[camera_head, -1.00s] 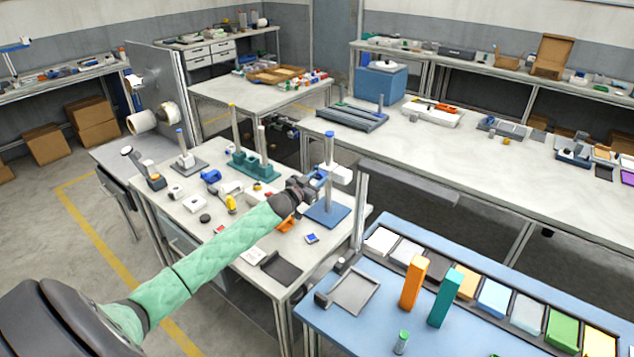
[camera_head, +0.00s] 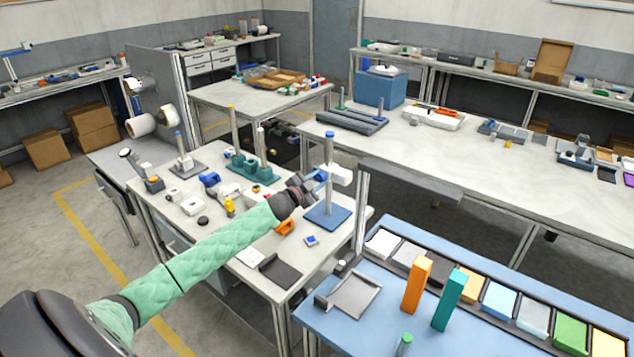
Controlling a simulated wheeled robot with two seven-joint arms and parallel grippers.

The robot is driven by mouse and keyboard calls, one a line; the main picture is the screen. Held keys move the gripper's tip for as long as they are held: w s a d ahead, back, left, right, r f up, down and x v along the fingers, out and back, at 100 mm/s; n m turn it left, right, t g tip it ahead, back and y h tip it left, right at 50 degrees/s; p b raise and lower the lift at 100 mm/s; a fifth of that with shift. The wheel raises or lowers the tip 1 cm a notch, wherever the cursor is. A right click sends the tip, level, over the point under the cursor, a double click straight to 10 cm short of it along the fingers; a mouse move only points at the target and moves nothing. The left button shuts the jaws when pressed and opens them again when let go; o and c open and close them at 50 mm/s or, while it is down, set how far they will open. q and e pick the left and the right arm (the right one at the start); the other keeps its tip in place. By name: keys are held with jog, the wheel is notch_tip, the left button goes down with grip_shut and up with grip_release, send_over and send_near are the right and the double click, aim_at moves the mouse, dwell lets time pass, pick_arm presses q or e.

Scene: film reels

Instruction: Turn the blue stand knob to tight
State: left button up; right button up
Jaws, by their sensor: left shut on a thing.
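The blue stand (camera_head: 327,217) has a flat blue base and an upright grey post with a blue top (camera_head: 329,136). A white block (camera_head: 341,175) sits on the post. A small blue knob (camera_head: 320,176) shows at the left side of the post, mostly hidden by my gripper. My left gripper (camera_head: 314,180) reaches in from the left on a green-sleeved arm. Its fingers are at the knob and shut on it. The knob's marking and how far it is turned are too small to tell. My right gripper is not in view.
A teal stand (camera_head: 252,172) with posts and a grey stand (camera_head: 183,166) are behind on the same table. An orange part (camera_head: 285,227) and a yellow bottle (camera_head: 229,206) lie near my arm. A blue bench (camera_head: 403,284) with orange and teal blocks is at the front right.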

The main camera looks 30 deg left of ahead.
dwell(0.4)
pick_arm(q)
jog(key=o, duration=1)
jog(key=shift+s+f, duration=0.1)
jog(key=shift+s, duration=0.05)
jog(key=shift+s+b, duration=0.3)
jog(key=shift+s, duration=0.05)
jog(key=shift+s+a+b, duration=0.15)
jog(key=shift+s+b, duration=0.5)
jog(key=shift+s, duration=1.05)
jog(key=shift+s+a+b, duration=0.15)
jog(key=shift+s+b, duration=0.45)
jog(key=shift+s, duration=1.1)
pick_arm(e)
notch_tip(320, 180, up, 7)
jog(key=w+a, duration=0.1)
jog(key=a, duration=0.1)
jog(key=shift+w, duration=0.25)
